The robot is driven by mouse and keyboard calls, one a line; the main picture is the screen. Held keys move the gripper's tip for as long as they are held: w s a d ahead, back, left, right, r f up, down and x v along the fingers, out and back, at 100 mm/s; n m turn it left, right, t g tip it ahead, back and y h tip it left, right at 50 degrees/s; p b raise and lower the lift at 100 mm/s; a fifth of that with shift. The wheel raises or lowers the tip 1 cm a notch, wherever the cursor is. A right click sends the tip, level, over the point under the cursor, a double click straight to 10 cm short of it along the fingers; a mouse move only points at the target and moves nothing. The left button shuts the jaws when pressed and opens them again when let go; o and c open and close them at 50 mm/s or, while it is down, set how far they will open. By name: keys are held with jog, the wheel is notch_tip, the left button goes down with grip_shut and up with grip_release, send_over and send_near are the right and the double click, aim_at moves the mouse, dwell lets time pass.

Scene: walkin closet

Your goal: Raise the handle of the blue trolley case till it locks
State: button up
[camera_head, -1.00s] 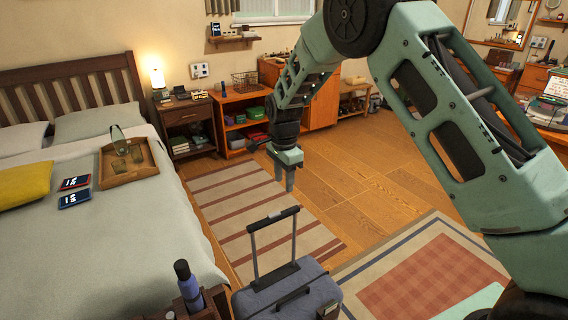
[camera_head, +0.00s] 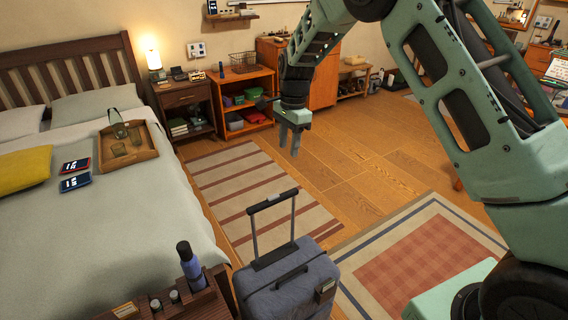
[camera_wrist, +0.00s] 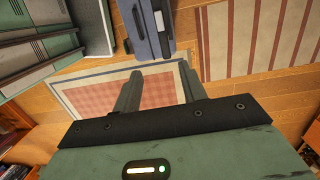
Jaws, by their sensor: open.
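The blue trolley case (camera_head: 290,292) stands upright on the floor beside the bed in the head view. Its telescopic handle (camera_head: 273,201) is extended above the case, with a dark crossbar on two metal rods; I cannot tell if it is locked. My gripper (camera_head: 290,150) hangs pointing down above the floor, beyond and above the crossbar, apart from it. It is open and empty. In the wrist view the case (camera_wrist: 151,32) is at the top, past the two fingers of my gripper (camera_wrist: 160,82), which are spread with nothing between them.
The bed (camera_head: 110,235) fills the left, with a wooden tray (camera_head: 142,151) on it. A small wooden stand (camera_head: 205,303) with a blue bottle (camera_head: 189,266) is close left of the case. A striped rug (camera_head: 240,185) and a checked rug (camera_head: 425,265) lie flat; open floor is beyond.

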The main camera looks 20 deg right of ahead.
jog(key=d+y+p, duration=0.3)
jog(key=d+p, duration=0.1)
jog(key=p, duration=0.7)
send_near(283, 194)
jog(key=x, duration=0.8)
jog(key=shift+f, duration=0.25)
jog(key=shift+c, duration=0.3)
